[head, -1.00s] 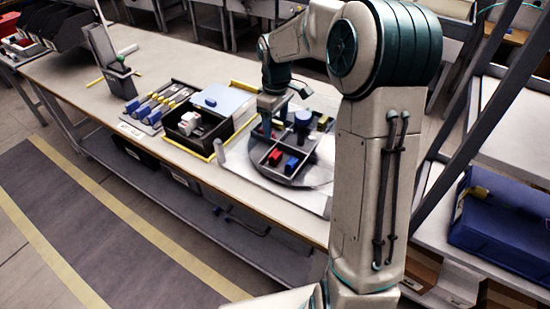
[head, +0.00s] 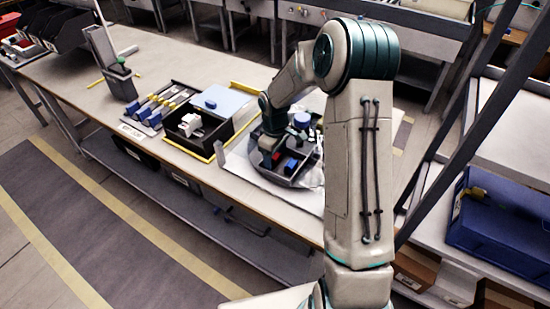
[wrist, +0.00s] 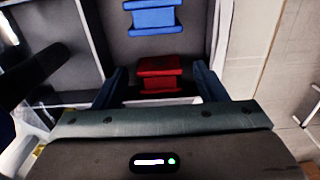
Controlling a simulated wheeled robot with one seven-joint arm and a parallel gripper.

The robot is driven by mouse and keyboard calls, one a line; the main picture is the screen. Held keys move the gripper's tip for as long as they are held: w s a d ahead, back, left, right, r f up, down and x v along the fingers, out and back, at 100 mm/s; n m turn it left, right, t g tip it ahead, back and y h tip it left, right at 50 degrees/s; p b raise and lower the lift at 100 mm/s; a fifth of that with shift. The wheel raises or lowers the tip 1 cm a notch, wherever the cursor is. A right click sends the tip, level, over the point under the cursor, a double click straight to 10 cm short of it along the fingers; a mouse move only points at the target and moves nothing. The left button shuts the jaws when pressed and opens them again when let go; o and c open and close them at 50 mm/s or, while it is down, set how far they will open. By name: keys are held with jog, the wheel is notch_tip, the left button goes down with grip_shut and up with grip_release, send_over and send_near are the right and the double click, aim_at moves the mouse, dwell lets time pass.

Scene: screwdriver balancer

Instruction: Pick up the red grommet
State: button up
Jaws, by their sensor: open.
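The red grommet (wrist: 160,74) is a small spool shape lying in a compartment of the dark round divided tray (wrist: 88,40). My gripper (wrist: 160,86) is open, with one blue finger on each side of the red grommet. Small gaps show between the fingers and the grommet, and nothing is held. A blue grommet (wrist: 153,17) lies beyond the red one in the same compartment. In the head view my gripper (head: 269,152) is down at the tray's near left part and mostly hides the red grommet.
A blue round-topped piece (head: 301,121) stands on the tray's far side. The tray's dividers rise close around my fingers.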

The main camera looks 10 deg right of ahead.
jog(key=shift+f, duration=0.2)
jog(key=c, duration=1.2)
jog(key=shift+r, duration=0.15)
